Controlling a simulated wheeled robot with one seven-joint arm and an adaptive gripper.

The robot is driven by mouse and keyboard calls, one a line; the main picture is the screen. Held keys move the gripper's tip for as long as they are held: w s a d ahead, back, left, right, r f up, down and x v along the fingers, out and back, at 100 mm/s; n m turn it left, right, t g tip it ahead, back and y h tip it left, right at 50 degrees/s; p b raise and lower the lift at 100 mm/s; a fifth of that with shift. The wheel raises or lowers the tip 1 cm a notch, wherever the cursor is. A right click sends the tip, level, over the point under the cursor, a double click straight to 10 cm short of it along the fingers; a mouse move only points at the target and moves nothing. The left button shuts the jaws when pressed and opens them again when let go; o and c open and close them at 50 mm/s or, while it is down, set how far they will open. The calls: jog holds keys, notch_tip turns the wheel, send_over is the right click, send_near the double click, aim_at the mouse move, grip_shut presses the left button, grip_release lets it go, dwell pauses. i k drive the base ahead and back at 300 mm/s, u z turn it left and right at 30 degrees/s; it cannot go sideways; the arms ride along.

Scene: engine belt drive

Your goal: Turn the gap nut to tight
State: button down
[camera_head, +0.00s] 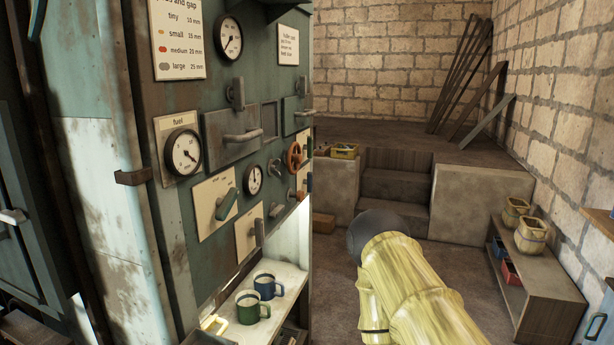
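I cannot make out a gap nut in this view. A tall green machine cabinet (205,85) stands at the left, its front seen at a slant. A sign (177,40) at its top carries the words "and gap" and lists tiny 10 mm, small 15 mm, medium 20 mm and large 25 mm. The front also bears a red-rimmed handwheel (294,156), a green-handled lever (227,204) and a grey lever (258,232). My yellow arm reaches up from the bottom, right of the cabinet and apart from it. My gripper does not show.
A shelf (283,297) under the panel holds a green mug (247,308) and a blue mug (266,286). A low bench (545,283) with baskets stands at the right wall.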

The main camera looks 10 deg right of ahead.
aim_at(274, 168)
jog(key=z, duration=1.5)
jog(key=i, duration=0.95)
jog(key=u, duration=1.1)
